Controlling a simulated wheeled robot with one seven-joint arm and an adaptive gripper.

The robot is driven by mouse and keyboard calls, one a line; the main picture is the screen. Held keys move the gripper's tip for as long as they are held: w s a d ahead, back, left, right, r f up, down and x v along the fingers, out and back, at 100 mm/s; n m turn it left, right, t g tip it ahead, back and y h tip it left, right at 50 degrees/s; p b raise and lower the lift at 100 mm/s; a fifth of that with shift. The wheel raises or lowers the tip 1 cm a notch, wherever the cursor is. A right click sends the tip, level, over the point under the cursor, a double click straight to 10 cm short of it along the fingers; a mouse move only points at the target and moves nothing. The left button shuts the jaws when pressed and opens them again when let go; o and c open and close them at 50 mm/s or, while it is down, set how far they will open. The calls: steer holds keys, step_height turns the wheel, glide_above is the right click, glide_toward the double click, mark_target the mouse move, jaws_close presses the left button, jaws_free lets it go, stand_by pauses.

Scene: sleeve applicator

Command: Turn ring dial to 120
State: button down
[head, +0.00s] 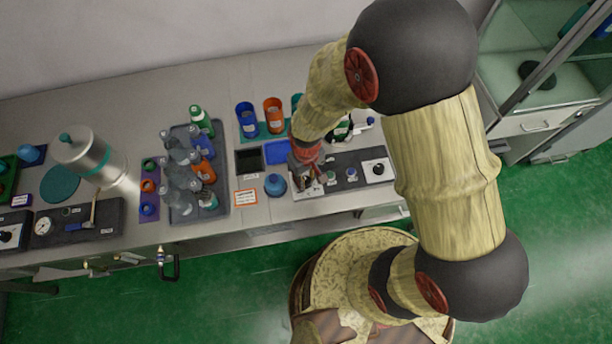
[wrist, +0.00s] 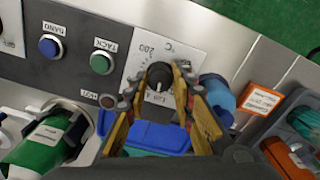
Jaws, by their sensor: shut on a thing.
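The ring dial is a black knob (wrist: 158,74) on a white scale plate (wrist: 148,46) marked °C, with "200" readable on the plate. My gripper (wrist: 160,80) has its two fingers on either side of the knob and is shut on it. A small pale label shows on the front of the knob, but its print and the pointer's setting cannot be read. In the head view my gripper (head: 307,178) is over the left end of the dark control panel (head: 345,162), and the knob is hidden beneath it.
A blue button (wrist: 49,46), a green button (wrist: 101,64) and a dark lamp (wrist: 108,101) share the panel. A blue bottle (wrist: 217,96) stands close beside the dial. A blue tray (head: 277,152) and a bottle rack (head: 205,208) are to the left. Another dial (head: 378,169) is at right.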

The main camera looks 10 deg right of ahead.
mark_target(306, 180)
steer(key=shift+n, duration=0.8)
steer(key=c, duration=1.6)
jaws_free()
steer(key=shift+o, duration=0.5)
steer(key=shift+r, duration=0.1)
step_height(306, 180, up, 12)
